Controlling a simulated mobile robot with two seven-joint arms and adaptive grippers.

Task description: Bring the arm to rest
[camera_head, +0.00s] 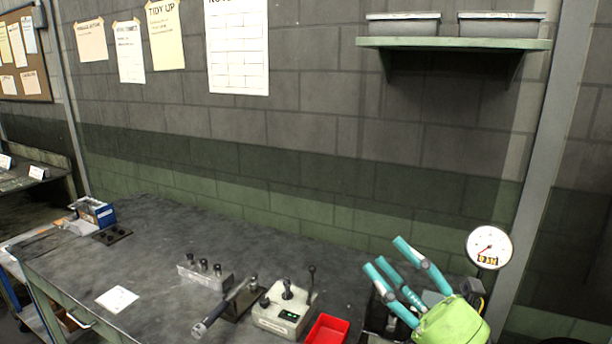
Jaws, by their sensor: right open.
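My right gripper (385,258) shows at the lower right, with a lime-green body and teal fingers pointing up and to the left. Its fingers are spread and nothing shows between them. It is in front of the right end of the dark workbench (150,250) and hides part of what stands there. My left gripper is out of view.
A control box (284,312) with levers and a red tray (327,331) stand left of my right gripper. A metal block with pegs (205,275) stands further left. A round gauge (489,247) is close on the right. The bench's left-middle is mostly clear.

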